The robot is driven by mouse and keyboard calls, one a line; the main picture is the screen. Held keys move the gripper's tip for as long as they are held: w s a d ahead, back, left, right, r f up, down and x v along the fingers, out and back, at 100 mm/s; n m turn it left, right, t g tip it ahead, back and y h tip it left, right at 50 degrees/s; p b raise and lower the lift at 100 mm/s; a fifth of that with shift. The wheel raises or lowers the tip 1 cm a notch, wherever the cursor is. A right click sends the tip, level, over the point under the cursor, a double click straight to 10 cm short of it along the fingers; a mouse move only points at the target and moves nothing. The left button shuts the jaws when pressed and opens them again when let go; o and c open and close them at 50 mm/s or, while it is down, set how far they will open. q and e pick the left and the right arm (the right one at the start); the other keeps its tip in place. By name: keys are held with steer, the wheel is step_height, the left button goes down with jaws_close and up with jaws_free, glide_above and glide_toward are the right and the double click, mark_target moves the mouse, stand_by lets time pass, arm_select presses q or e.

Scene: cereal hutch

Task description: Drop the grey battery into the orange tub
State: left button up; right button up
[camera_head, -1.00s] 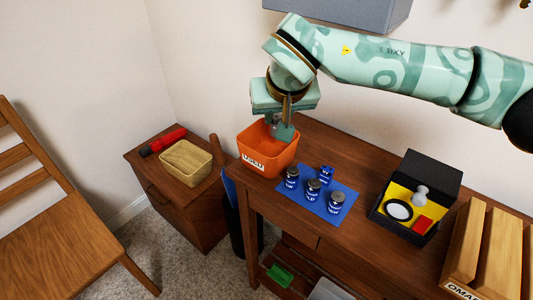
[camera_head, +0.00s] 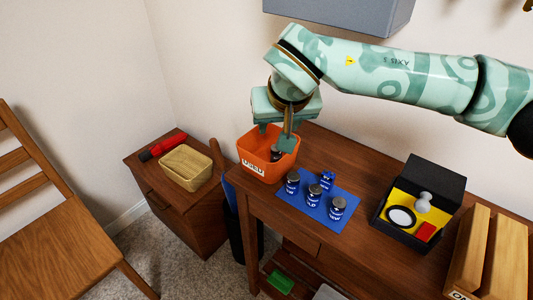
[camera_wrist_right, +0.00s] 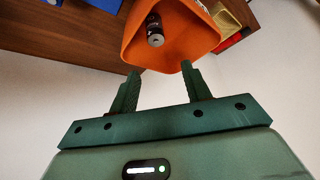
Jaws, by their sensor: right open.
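The orange tub (camera_head: 262,168) stands at the left end of the brown table, with a white label on its front. A dark cylinder with a grey end, apparently the battery (camera_head: 276,153), is inside it. The right wrist view also shows the battery (camera_wrist_right: 154,30) inside the tub (camera_wrist_right: 180,38), apart from my fingers. My right gripper (camera_head: 277,136) is above the tub's opening with its fingers spread and nothing between them, as the wrist view also shows (camera_wrist_right: 160,72). My left gripper is not in view.
A blue mat (camera_head: 318,207) right of the tub holds several small dark and blue items. A black box (camera_head: 400,237) with a yellow inside and a wooden crate (camera_head: 478,245) stand further right. A low cabinet at left holds a basket (camera_head: 187,168) and a red torch (camera_head: 163,144).

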arm_select(q)
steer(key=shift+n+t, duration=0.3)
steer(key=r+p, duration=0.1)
steer(key=p, duration=0.1)
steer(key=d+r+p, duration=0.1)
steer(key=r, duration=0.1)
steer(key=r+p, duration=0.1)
steer(key=p, duration=0.1)
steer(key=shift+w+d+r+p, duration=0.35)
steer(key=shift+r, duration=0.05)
arm_select(e)
steer(key=v, duration=1.5)
steer(key=shift+r, duration=0.1)
